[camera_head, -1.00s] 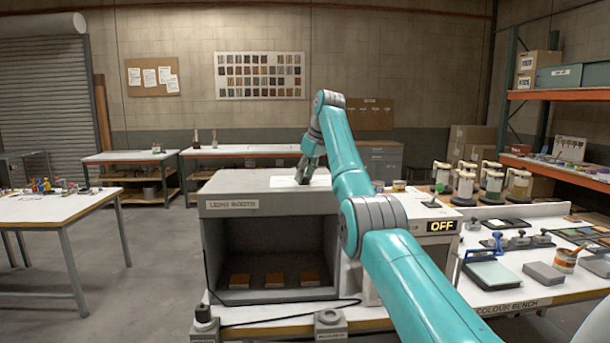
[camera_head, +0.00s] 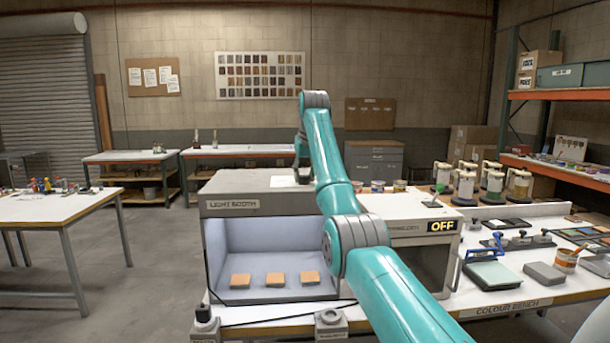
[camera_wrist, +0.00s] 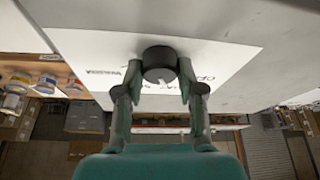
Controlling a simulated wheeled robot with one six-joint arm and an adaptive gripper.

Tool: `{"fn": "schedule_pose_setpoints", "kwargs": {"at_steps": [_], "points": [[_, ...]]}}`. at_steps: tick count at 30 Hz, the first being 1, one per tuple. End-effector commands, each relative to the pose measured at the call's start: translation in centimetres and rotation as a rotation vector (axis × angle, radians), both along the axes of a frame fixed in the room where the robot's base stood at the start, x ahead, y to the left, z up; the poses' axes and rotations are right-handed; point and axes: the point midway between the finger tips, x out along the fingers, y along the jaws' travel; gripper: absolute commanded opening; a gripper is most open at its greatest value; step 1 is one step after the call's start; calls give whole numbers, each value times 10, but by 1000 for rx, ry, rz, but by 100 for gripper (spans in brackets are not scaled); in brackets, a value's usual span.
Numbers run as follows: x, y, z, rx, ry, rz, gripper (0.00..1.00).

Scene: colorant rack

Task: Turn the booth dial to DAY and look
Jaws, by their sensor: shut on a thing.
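The light booth (camera_head: 228,207) stands on the bench, and its inside is lit a cool bluish white. Three orange-brown sample panels (camera_head: 275,280) lie in a row on its floor. The dial is a dark round knob (camera_wrist: 159,62) on a white printed plate (camera_wrist: 230,62), which also shows on the booth's top in the head view (camera_head: 283,181). My gripper (camera_wrist: 160,75) is shut on the knob, one finger on each side. A pale pointer mark shows on the knob's near side.
A second box with an OFF display (camera_head: 442,226) stands right of the booth, partly behind my arm. Colorant canisters (camera_head: 492,183) and small tools crowd the bench on the right. A black cable (camera_head: 270,318) and a small device (camera_head: 330,322) lie at the front edge.

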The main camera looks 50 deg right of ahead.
Motion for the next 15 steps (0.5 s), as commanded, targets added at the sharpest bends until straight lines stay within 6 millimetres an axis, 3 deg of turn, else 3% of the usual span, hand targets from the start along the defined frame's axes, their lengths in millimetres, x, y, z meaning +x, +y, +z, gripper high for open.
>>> {"fn": "schedule_pose_setpoints", "kwargs": {"at_steps": [15], "points": [[0,0,-1,2,2,-87,4]]}}
